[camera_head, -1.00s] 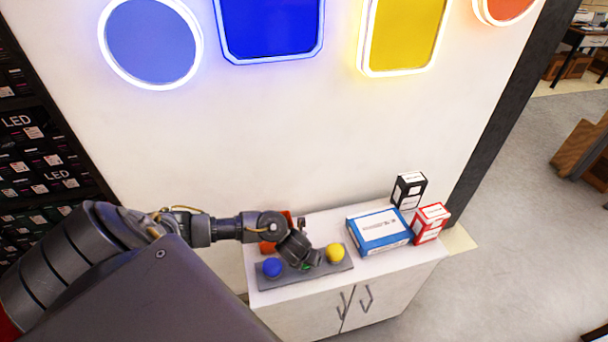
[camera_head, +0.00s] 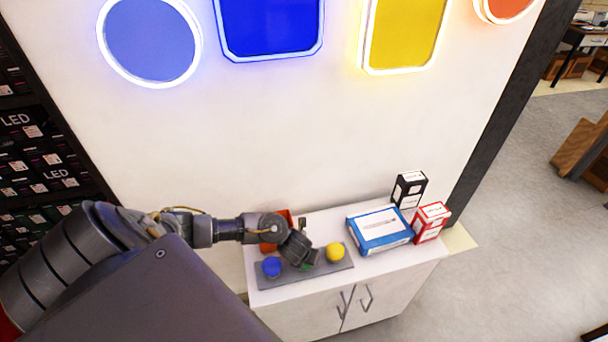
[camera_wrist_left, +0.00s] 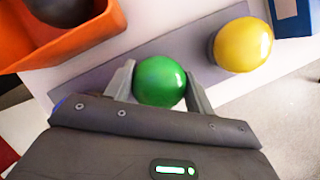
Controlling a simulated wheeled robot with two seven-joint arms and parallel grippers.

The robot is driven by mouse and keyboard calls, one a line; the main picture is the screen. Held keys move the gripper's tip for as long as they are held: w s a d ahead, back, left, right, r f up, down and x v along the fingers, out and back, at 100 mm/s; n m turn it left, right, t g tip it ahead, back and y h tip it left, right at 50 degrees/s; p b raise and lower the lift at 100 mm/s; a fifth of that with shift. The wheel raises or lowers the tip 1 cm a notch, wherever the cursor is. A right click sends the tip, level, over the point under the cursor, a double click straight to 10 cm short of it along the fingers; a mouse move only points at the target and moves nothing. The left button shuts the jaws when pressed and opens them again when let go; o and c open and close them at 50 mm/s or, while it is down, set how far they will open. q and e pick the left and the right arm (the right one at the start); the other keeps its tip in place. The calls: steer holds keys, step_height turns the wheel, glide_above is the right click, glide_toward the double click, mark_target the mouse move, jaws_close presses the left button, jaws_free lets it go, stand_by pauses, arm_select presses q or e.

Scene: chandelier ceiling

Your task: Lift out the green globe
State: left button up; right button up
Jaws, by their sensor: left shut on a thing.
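The green globe (camera_wrist_left: 160,82) sits between the two fingers of my left gripper (camera_wrist_left: 160,88) in the left wrist view, with a finger against each side. In the head view only a sliver of the green globe (camera_head: 306,266) shows beneath my left gripper (camera_head: 308,262). It is over the grey tray (camera_head: 338,265), between the blue globe (camera_head: 272,266) and the yellow globe (camera_head: 335,252). I cannot tell whether the green globe touches the tray. My right gripper is not in view.
An orange bin (camera_head: 268,247) stands behind the tray, holding a dark globe (camera_wrist_left: 60,8). A blue-and-white box (camera_head: 380,231), a black box (camera_head: 408,190) and a red box (camera_head: 431,222) stand to the right on the white cabinet (camera_head: 300,290). The wall is close behind.

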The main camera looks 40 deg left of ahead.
arm_select(q)
steer(key=shift+r, duration=0.1)
steer(key=shift+r, duration=0.25)
step_height(320, 180, up, 2)
steer(key=shift+w+r+p, duration=0.1)
steer(key=shift+r+p, duration=0.05)
steer(key=shift+p, duration=0.2)
steer(key=s+d+r+p, duration=0.4)
steer(key=s+r+p, duration=0.3)
steer(key=s+r, duration=0.3)
steer(key=s, duration=0.3)
steer(key=shift+s, duration=0.3)
